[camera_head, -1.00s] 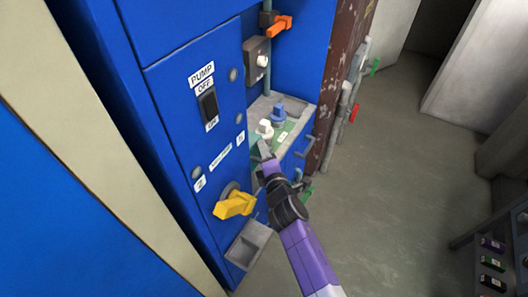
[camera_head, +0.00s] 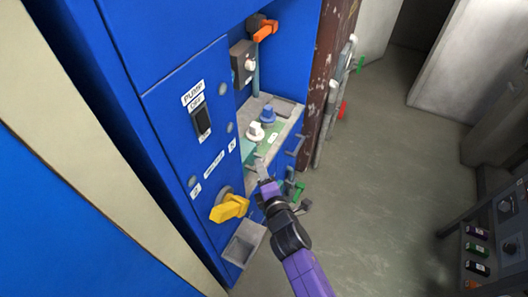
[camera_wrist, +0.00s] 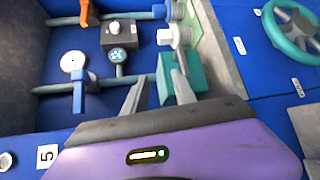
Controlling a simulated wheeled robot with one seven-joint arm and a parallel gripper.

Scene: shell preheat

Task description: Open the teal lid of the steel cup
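A teal part (camera_wrist: 195,72), which looks like the lid, lies just beyond and between my fingertips in the wrist view. In the head view a bit of teal (camera_head: 248,150) shows on the grey shelf, left of my gripper. My gripper (camera_wrist: 158,76) has its two fingers apart, with a gap between them. It also shows at the shelf's front edge in the head view (camera_head: 261,167). I cannot tell whether a finger touches the teal part. I cannot make out the steel cup clearly; my gripper and the teal part may hide it.
A white knob (camera_head: 256,130) and a blue knob (camera_head: 268,114) stand on the shelf behind my gripper. A yellow handle (camera_head: 230,207) juts out at left, above a grey tray (camera_head: 243,246). An orange handle (camera_head: 264,29) is higher up. Open floor lies to the right.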

